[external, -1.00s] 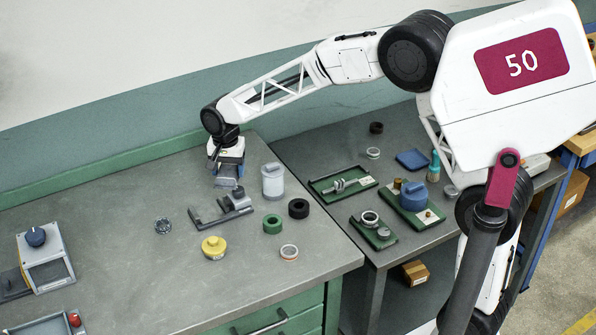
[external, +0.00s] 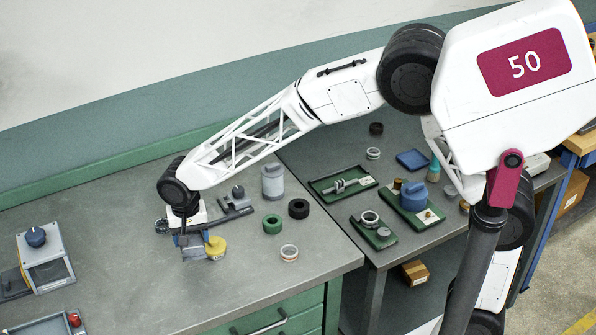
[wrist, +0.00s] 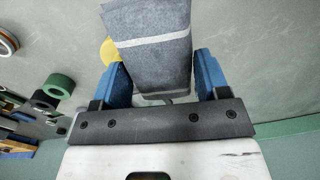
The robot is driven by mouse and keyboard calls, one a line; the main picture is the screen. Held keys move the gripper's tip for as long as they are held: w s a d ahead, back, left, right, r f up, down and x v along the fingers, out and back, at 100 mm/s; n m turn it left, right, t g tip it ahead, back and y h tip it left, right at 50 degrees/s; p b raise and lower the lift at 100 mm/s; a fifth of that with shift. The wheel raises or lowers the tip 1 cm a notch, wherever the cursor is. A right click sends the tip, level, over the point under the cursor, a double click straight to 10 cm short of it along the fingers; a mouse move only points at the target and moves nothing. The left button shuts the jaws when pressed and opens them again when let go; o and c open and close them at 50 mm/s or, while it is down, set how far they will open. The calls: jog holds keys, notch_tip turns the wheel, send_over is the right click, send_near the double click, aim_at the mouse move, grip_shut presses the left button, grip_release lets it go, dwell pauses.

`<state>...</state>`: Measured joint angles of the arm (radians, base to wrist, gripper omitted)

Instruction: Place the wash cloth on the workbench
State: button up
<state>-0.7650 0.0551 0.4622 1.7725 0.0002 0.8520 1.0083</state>
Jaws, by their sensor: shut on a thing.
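The wash cloth (wrist: 155,50) is grey-blue and folded, with a pale stripe across it. In the wrist view it lies between the blue fingers of my gripper (wrist: 162,76), which is shut on it. In the external view my gripper (external: 190,234) points down over the workbench (external: 120,285), just left of the yellow-topped container. The cloth is small and partly hidden there, and I cannot tell whether it touches the bench top.
The yellow-topped container (external: 216,247) stands close beside my gripper. A grey clamp-like fixture (external: 238,205), a grey canister (external: 272,182), a green ring (external: 272,224) and a black ring (external: 299,208) are to the right.

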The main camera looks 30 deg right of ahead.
jog(key=s+a+n, duration=0.1)
jog(key=s+a, duration=0.1)
jog(key=s, duration=0.2)
jog(key=s+a+f+n, duration=0.1)
jog(key=s+a, duration=0.2)
jog(key=s, duration=0.2)
jog(key=s+a, duration=0.3)
jog(key=s, duration=0.2)
jog(key=shift+a+f+n, duration=0.15)
jog(key=shift+f+n, duration=0.25)
send_over(127, 302)
jog(key=shift+f, duration=0.75)
jog(key=shift+f, duration=1.75)
jog(key=shift+f, duration=0.1)
jog(key=o, duration=0.9)
